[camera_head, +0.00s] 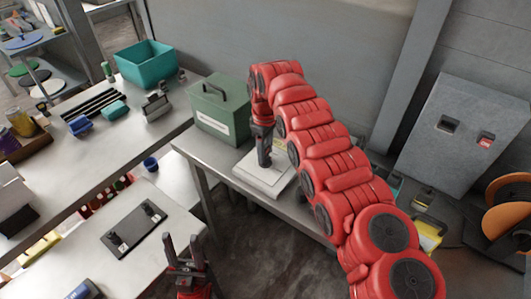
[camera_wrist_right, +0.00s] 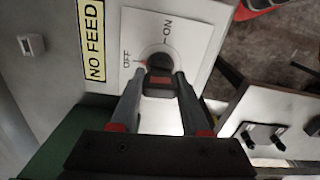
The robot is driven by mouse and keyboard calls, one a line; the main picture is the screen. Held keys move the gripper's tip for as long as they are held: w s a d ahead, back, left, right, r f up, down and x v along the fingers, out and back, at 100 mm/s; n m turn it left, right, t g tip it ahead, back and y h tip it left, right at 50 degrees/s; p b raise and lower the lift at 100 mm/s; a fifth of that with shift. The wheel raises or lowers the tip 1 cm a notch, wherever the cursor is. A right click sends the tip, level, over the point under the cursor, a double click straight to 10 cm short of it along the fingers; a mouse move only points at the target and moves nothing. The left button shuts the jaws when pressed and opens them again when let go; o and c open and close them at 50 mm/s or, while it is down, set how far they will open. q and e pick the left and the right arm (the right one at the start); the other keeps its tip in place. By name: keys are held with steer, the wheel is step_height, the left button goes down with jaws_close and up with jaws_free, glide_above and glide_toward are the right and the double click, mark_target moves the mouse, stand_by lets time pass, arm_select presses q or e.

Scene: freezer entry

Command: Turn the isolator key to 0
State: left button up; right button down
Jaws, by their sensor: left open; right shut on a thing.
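The isolator is a pale box (camera_head: 258,181) on the grey bench in the head view. In the right wrist view its white face plate (camera_wrist_right: 205,32) carries ON and OFF marks, with no 0 readable. My right gripper (camera_head: 264,163) points down at it. In the right wrist view its fingertips (camera_wrist_right: 159,76) are shut on the dark isolator key (camera_wrist_right: 160,66), partly hidden between them. A small red mark on the key's rim lies on the OFF side. My left gripper (camera_head: 183,254) is open and empty, low in the head view, well apart from the isolator.
A green case (camera_head: 222,112) stands close left of the isolator. A yellow NO FEED label (camera_wrist_right: 92,40) is beside the face plate. A dark plate with two small knobs (camera_head: 133,229) lies on the front-left table. A grey wall cabinet (camera_head: 465,130) is at right.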

steer(key=shift+f, duration=0.1)
jaws_free()
stand_by(0.3)
steer(key=shift+r+p, duration=0.3)
steer(key=shift+r, duration=0.95)
steer(key=shift+r+p, duration=1.35)
steer(key=shift+r, duration=0.95)
